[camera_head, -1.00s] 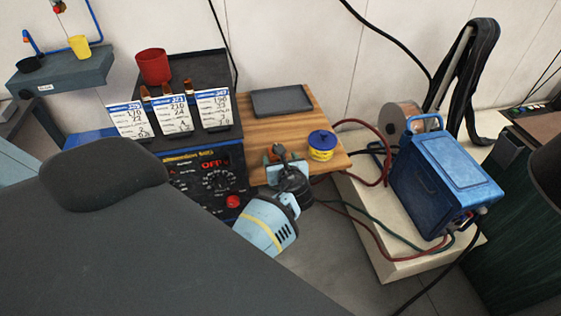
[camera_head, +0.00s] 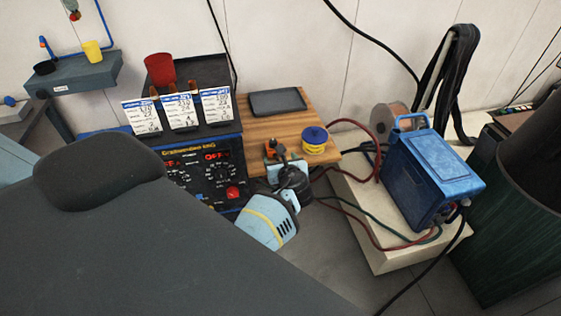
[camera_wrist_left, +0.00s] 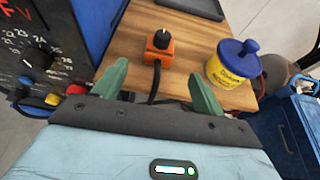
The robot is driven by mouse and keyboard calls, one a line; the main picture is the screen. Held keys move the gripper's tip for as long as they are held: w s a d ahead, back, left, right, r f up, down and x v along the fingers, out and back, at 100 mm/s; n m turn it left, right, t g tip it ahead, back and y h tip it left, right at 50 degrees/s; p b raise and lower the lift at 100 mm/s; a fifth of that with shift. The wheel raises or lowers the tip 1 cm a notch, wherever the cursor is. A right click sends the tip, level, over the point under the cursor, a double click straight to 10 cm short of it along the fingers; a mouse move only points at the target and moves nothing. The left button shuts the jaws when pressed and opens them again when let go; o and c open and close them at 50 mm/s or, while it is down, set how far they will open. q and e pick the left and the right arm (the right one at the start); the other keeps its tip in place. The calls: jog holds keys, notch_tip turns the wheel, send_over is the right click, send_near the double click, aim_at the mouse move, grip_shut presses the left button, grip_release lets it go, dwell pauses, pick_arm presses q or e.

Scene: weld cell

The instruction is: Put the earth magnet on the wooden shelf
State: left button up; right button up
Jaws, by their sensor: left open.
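The earth magnet (camera_head: 270,146), an orange block with a black knob on top, stands upright on the wooden shelf (camera_head: 256,129). In the left wrist view the magnet (camera_wrist_left: 158,49) is just beyond the fingertips, with bare wood (camera_wrist_left: 196,38) around it. A black cable runs from it back between the fingers. My left gripper (camera_head: 281,163) is at the shelf's front edge; in its wrist view the green fingers (camera_wrist_left: 158,82) are spread with no object gripped. My right gripper is not in view.
A yellow tub with a blue lid (camera_head: 314,139) stands right of the magnet; a dark tray (camera_head: 277,102) lies behind. The welder with dials (camera_head: 215,176) is at left, the blue case (camera_head: 430,178) at right. Bare wood lies between tray and magnet.

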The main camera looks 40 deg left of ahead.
pick_arm(q)
jog(key=s+d+f+n+h, duration=0.3)
jog(key=s+d+f+n, duration=0.15)
jog(key=s+f, duration=0.35)
jog(key=s+d+f+n+h, duration=0.4)
jog(key=s+f+n, duration=0.15)
jog(key=s, duration=0.45)
jog(key=s+d+n+h, duration=0.2)
jog(key=s+d+n, duration=0.2)
jog(key=s+n, duration=0.3)
jog(key=s+d+r+n+h, duration=0.1)
jog(key=s+d+n+h, duration=0.2)
jog(key=s, duration=0.9)
jog(key=d+n, duration=0.2)
jog(key=n, duration=0.2)
jog(key=shift+d, duration=0.1)
